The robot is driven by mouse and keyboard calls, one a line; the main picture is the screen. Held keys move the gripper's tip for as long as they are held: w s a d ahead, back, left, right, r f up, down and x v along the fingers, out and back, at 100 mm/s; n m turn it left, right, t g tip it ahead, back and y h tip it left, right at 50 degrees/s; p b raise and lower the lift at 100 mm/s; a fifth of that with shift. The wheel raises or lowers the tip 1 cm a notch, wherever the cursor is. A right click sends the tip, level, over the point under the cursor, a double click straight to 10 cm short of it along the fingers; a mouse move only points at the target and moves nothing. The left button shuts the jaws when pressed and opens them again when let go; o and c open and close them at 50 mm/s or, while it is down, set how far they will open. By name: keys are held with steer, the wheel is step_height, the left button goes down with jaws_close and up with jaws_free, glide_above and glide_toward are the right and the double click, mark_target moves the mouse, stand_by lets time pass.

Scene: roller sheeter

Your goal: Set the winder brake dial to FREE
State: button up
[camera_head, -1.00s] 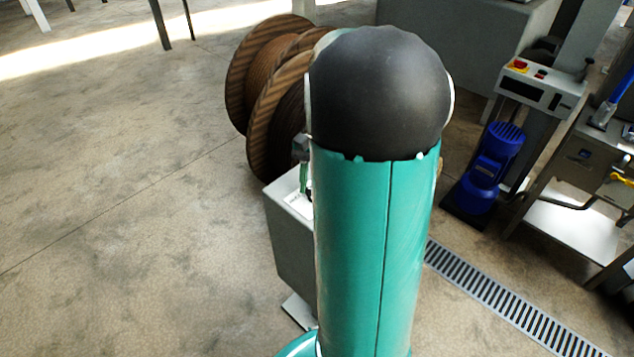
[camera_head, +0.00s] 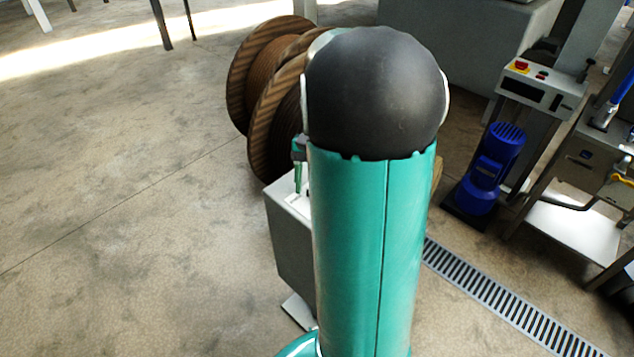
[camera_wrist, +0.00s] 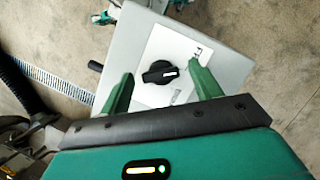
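The winder brake dial is a black knob (camera_wrist: 160,73) with a pale pointer mark, on a white label plate (camera_wrist: 178,48) on top of a grey box (camera_wrist: 130,30). The wrist view shows it between and beyond my gripper's two green fingers (camera_wrist: 160,88). The fingers are spread wide and empty, and I cannot tell whether they touch the dial. The plate's printing is too small to read. In the head view my arm hides the dial and most of the grey box (camera_head: 292,240); a green piece of my gripper (camera_head: 299,165) shows at the box's top.
Wooden cable reels (camera_head: 270,110) stand behind the box. To the right are a blue motor (camera_head: 485,170), a control box with a red button (camera_head: 540,85) and a steel bench (camera_head: 580,225). A floor grate (camera_head: 500,300) runs along the right. The floor at left is clear.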

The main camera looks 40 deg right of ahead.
steer(key=v, duration=1.3)
steer(key=shift+d+r, duration=0.2)
steer(key=shift+r, duration=0.15)
stand_by(0.4)
steer(key=s+a+n+t+h, duration=0.1)
steer(key=s+a+n+t, duration=0.1)
steer(key=a, duration=0.7)
steer(key=s+a+f+n+t+h, duration=0.1)
steer(key=s+a+n+t, duration=0.2)
steer(key=a, duration=0.6)
steer(key=s+a+f+n+t+h, duration=0.1)
steer(key=s+a+n+t, duration=0.2)
steer(key=a, duration=0.6)
steer(key=shift+a+f+n, duration=0.25)
steer(key=shift+a+n, duration=0.1)
steer(key=shift+n, duration=0.85)
